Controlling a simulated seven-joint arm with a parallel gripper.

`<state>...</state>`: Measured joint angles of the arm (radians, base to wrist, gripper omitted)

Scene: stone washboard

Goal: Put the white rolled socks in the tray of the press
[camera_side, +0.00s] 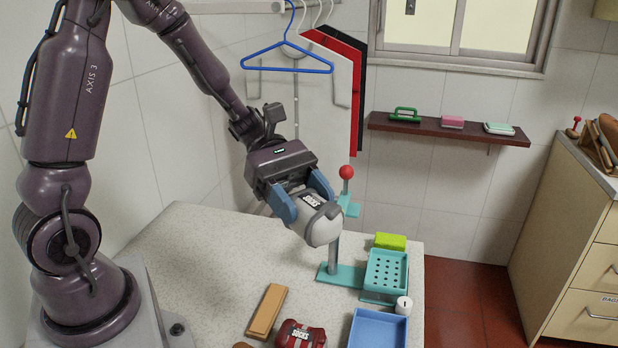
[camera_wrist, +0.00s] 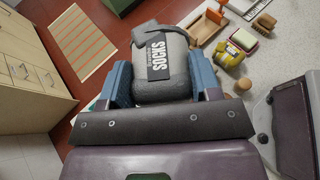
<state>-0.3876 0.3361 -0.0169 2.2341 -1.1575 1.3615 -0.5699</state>
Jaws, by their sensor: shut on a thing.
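The white rolled socks (camera_side: 323,225), with a black SOCKS label, are held between the blue fingers of my gripper (camera_side: 308,203), above the counter. In the wrist view the roll (camera_wrist: 176,62) looks grey and sits between both fingers of my gripper (camera_wrist: 162,80). A teal stand (camera_side: 341,275) with a grey post and a red-knobbed lever (camera_side: 346,172) looks like the press. It stands behind and below the socks, and the socks partly cover its post. A teal tray with holes (camera_side: 386,268) is to its right; I cannot tell whether it belongs to the press.
A blue tray (camera_side: 378,329), a white cylinder (camera_side: 403,306), a green block (camera_side: 390,241), a wooden block (camera_side: 266,311) and red rolled socks (camera_side: 300,334) are on the counter. A blue hanger (camera_side: 287,55) hangs behind my arm. The counter's left part is clear.

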